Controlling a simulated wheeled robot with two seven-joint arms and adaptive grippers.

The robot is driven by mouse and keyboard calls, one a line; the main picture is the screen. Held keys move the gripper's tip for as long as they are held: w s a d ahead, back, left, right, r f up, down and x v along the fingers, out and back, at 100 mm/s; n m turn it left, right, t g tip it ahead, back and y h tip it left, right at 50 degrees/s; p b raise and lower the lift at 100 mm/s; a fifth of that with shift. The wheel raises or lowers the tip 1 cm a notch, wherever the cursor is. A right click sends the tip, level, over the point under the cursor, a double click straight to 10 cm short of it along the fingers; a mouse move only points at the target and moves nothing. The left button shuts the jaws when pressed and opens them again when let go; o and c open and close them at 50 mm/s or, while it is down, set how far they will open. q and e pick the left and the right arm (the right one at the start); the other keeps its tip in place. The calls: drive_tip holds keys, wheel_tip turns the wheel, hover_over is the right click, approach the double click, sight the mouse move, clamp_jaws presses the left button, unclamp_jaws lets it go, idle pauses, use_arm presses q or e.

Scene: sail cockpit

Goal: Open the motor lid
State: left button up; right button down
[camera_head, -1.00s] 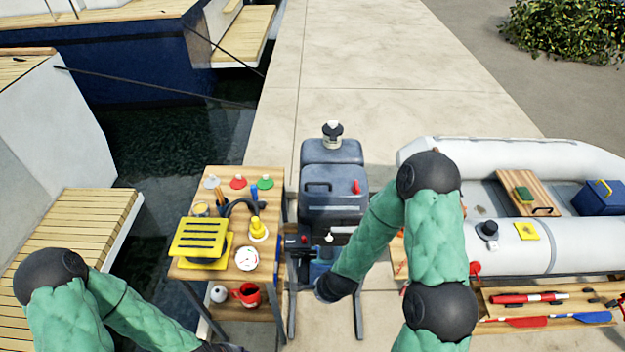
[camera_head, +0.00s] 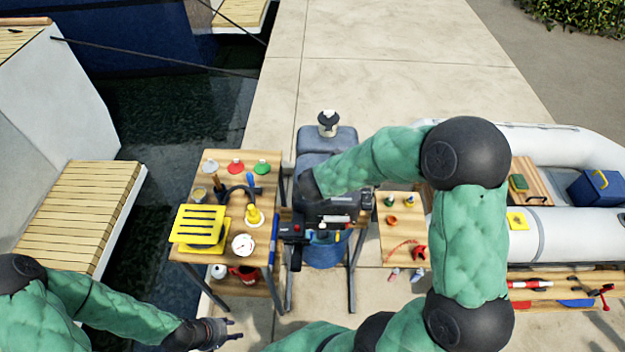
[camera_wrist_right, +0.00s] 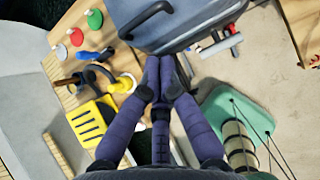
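The grey motor (camera_head: 340,141) stands in the middle of the head view, partly covered by my right forearm. In the right wrist view its grey lid (camera_wrist_right: 195,25) with a black bar handle (camera_wrist_right: 143,20) fills the top. My right gripper (camera_wrist_right: 160,62) has its fingers together, with the tips at the lid's lower edge beside the handle. I see nothing between them, and cannot tell if they touch the lid. In the head view the right gripper is hidden or too dark to make out. My left gripper (camera_head: 234,331) is open and empty at the bottom, apart from the motor.
A wooden table (camera_head: 265,165) left of the motor holds a yellow slatted piece (camera_head: 200,225), a gauge (camera_head: 243,245) and coloured caps. A small wooden table (camera_head: 405,238) with small parts stands to the right. A white inflatable boat (camera_head: 575,232) lies beyond. Water lies left of the dock.

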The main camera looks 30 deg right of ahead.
drive_tip(key=b+x, duration=0.1)
drive_tip(key=x, duration=0.8)
drive_tip(key=shift+w+d+f+b, duration=0.1)
drive_tip(key=shift+f+b, duration=0.2)
